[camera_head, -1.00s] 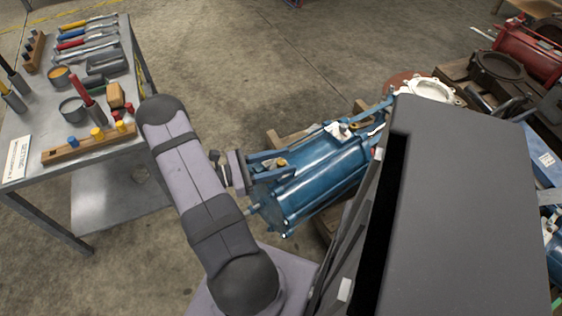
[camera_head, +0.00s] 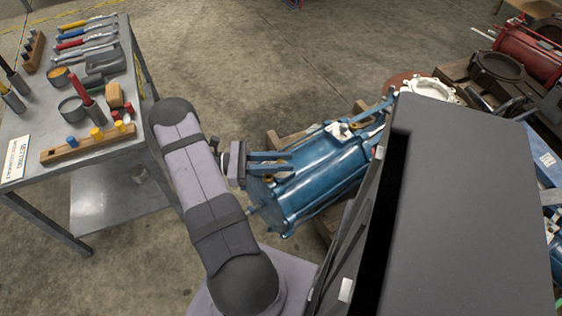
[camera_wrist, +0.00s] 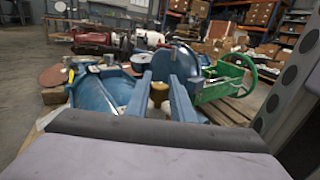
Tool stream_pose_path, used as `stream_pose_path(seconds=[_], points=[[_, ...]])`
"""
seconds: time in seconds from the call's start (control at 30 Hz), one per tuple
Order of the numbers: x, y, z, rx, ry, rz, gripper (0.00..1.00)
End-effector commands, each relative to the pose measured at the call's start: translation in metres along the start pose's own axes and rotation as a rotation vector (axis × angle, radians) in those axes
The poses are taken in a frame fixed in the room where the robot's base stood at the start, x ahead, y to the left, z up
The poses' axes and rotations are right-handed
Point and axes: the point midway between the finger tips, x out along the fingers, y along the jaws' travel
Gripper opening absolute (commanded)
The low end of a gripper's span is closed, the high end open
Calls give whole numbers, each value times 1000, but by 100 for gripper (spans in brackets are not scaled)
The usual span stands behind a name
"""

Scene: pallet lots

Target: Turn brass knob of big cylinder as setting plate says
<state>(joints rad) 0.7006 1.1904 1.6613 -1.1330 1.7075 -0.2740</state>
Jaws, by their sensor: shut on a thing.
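The big blue cylinder (camera_head: 325,180) lies on a pallet in the middle of the head view. It also shows at the left of the wrist view (camera_wrist: 98,92). The brass knob (camera_wrist: 158,92) stands at its near end. My gripper (camera_head: 285,163) reaches the knob from the left, with its two blue fingers, also in the wrist view (camera_wrist: 160,88), on either side of it. It is shut on the knob, which the fingers partly hide. The white setting plate (camera_head: 17,158) lies on the bench's front left corner; its heading reads "SETTING", its smaller line is too small to read surely.
The grey bench (camera_head: 40,120) at left holds tools, cans and a wooden peg block (camera_head: 85,145). A green valve with a handwheel (camera_wrist: 225,80) stands right of the fingers in the wrist view. Red and other parts on pallets fill the right. Open floor lies behind.

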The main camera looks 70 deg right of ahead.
Motion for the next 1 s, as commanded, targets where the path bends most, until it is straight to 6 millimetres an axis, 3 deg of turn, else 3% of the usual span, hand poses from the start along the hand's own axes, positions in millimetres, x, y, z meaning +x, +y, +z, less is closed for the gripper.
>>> stream_pose_path(seconds=[0.27,0.3,0.37,0.73,1.0], points=[[0,0,0,0,1,-1,0],[0,0,0,0,1,-1,31],[0,0,0,0,1,-1,40],[-4,0,0,0,1,0,40],[-35,1,1,1,1,2,40]])
